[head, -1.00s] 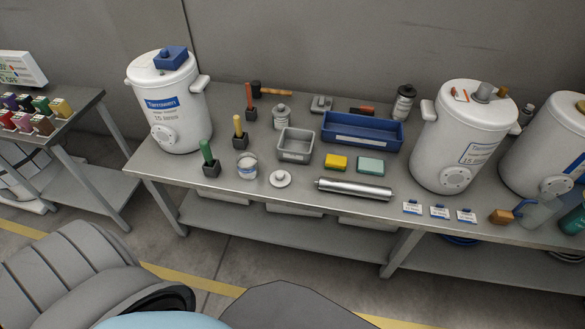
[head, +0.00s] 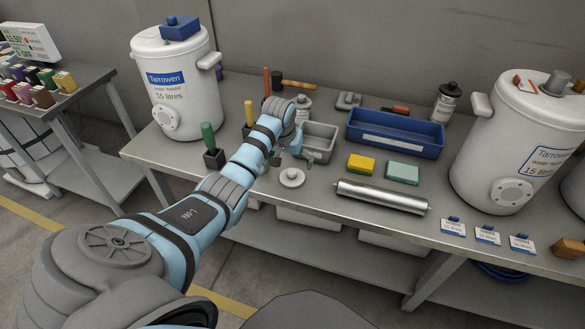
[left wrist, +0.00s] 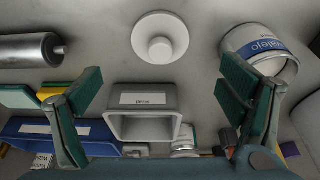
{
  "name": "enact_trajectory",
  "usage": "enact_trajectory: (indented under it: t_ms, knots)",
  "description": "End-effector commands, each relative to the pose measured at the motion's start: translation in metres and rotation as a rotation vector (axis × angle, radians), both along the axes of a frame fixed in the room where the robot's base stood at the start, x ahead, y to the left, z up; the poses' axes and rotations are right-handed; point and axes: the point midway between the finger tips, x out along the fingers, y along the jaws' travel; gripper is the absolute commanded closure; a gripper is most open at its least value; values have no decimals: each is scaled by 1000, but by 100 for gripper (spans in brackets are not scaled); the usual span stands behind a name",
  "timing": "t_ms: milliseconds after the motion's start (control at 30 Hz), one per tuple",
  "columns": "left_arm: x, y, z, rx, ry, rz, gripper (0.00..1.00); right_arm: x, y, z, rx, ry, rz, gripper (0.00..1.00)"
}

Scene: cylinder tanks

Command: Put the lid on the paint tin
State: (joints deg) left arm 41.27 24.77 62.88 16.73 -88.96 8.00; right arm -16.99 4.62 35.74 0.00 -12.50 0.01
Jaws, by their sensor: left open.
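The lid (head: 292,178), a white disc with a round knob, lies flat on the bench. It also shows at the top middle of the left wrist view (left wrist: 160,40), knob facing the camera. The paint tin (left wrist: 262,48), white with a blue label band, shows at the right of the left wrist view; in the head view it is hidden behind my left arm. My left gripper (head: 293,157) is open and empty above the bench, just behind the lid in the head view. In the left wrist view the green-padded fingers (left wrist: 162,70) are wide apart, with the lid beyond them. My right gripper is not in view.
A grey bin (head: 320,140) and a blue tray (head: 395,134) stand behind and right. A yellow sponge (head: 361,164), a teal block (head: 402,172) and a metal roller (head: 381,196) lie right of the lid. A brush holder (head: 214,158) stands left of my arm.

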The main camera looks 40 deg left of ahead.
Motion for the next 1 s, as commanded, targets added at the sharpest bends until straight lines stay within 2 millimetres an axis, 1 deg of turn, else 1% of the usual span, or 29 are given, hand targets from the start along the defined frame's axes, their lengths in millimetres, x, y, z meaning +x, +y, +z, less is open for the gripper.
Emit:
enact_trajectory:
  t_ms: [33,200,400,467,667,767,900,933,1000]
  knots:
    - [3,0,-16,-2,1,1,11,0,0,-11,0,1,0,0]
    - [10,3,-37,-1,0,0,11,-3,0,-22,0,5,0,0]
    - [22,7,-76,-1,2,-1,11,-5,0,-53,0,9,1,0]
    - [24,8,-80,-1,2,-2,11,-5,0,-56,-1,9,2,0]
    - [25,8,-77,1,0,-3,11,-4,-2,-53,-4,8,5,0]
    - [25,8,-77,1,0,-3,25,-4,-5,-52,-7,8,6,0]
    - [24,9,-77,2,1,-3,48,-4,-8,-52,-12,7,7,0]
    - [24,9,-77,1,2,-3,49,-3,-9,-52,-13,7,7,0]
    - [24,9,-77,1,2,-3,49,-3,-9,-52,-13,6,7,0]
